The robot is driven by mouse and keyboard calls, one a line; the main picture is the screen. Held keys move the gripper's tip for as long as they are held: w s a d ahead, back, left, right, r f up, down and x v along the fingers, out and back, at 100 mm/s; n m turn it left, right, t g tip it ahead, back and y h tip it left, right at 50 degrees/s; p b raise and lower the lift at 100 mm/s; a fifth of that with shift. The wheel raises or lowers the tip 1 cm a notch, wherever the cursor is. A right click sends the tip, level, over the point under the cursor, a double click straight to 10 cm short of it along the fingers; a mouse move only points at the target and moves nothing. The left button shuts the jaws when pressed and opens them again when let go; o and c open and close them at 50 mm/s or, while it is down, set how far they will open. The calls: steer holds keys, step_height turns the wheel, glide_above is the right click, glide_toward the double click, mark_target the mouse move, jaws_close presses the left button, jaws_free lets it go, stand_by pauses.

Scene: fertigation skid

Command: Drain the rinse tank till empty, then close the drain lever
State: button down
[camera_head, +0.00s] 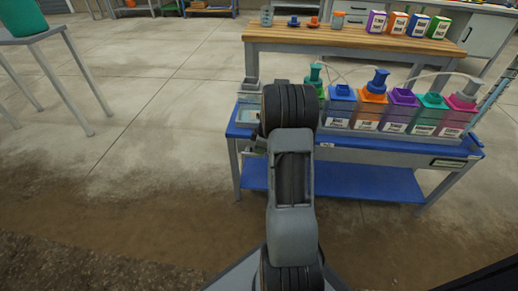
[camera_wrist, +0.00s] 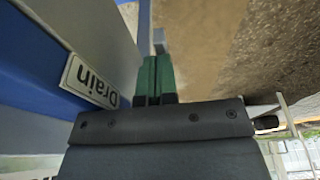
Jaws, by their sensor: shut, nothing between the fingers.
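In the wrist view, my gripper (camera_wrist: 154,68) has two green fingers pressed together with nothing between them. A white label reading "Drain" (camera_wrist: 90,80) is beside the fingers on the blue and grey skid side and looks upside down. A small grey piece (camera_wrist: 159,42) shows just past the fingertips; I cannot tell whether it is the drain lever or whether the fingers touch it. In the head view, a clear tank (camera_head: 249,108) at the skid's left end, likely the rinse tank, is partly hidden by my arm. Its water level cannot be told.
The blue skid bench (camera_head: 345,182) carries several coloured, labelled containers, including an orange one (camera_head: 370,105), right of my arm. A wooden table (camera_head: 350,40) with bottles stands behind. A table with a green container (camera_head: 20,17) is at far left. Concrete floor (camera_head: 150,90) left of the skid is clear.

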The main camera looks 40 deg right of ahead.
steer(key=p+v, duration=0.2)
steer(key=v, duration=0.1)
steer(key=p+v, duration=0.1)
steer(key=shift+w+a+r, duration=0.25)
steer(key=shift+a+r, duration=0.05)
steer(key=shift+r, duration=0.05)
steer(key=s+d+p+v, duration=0.1)
steer(key=p+v, duration=0.2)
steer(key=v, duration=0.6)
steer(key=shift+d, duration=0.2)
steer(key=c, duration=1.8)
jaws_free()
